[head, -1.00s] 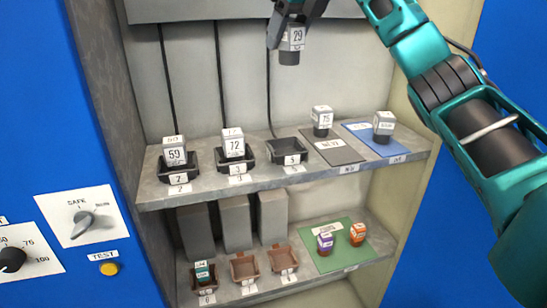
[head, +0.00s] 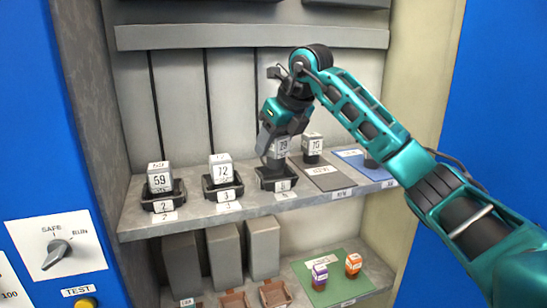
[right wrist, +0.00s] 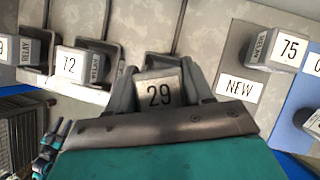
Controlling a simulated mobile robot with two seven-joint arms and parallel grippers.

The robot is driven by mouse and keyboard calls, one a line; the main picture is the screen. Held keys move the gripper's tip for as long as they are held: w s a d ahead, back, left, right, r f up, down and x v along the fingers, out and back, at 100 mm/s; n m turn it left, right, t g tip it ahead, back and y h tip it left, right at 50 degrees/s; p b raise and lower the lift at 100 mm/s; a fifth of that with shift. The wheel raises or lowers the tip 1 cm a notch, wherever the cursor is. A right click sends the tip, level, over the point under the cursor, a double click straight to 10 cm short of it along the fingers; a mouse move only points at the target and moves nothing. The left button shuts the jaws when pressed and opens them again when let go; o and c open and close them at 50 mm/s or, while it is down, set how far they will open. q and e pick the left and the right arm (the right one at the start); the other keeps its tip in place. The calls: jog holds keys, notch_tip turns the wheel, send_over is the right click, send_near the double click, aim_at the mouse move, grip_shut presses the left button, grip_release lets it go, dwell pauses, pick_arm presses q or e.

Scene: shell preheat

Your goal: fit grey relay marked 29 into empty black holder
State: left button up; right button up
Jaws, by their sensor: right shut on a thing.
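The grey relay marked 29 (head: 281,148) is upright between the fingers of my right gripper (head: 277,143). It is directly over the third black holder (head: 278,184) on the upper shelf. Its dark base is at or just above the holder's rim; I cannot tell whether it has entered. In the right wrist view, the relay's 29 face (right wrist: 159,91) shows between the two shut fingers, and part of the holder (right wrist: 160,61) shows behind it. My left gripper is in neither view.
Relays marked 59 (head: 160,180) and 72 (head: 221,170) sit in the black holders to the left. A relay marked 75 (head: 312,145) stands close on the right, on the dark NEW mat (head: 323,178). The blue mat (head: 365,163) is partly behind my arm. Brown holders are below.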

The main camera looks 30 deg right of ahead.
aim_at(273, 157)
notch_tip(273, 157, down, 3)
jog(key=shift+r, duration=0.1)
jog(key=shift+f, duration=0.2)
jog(key=shift+r, duration=0.1)
jog(key=shift+f+b, duration=0.35)
jog(key=shift+f, duration=0.05)
jog(key=o, duration=1)
jog(key=shift+o, duration=0.5)
jog(key=shift+a, duration=0.1)
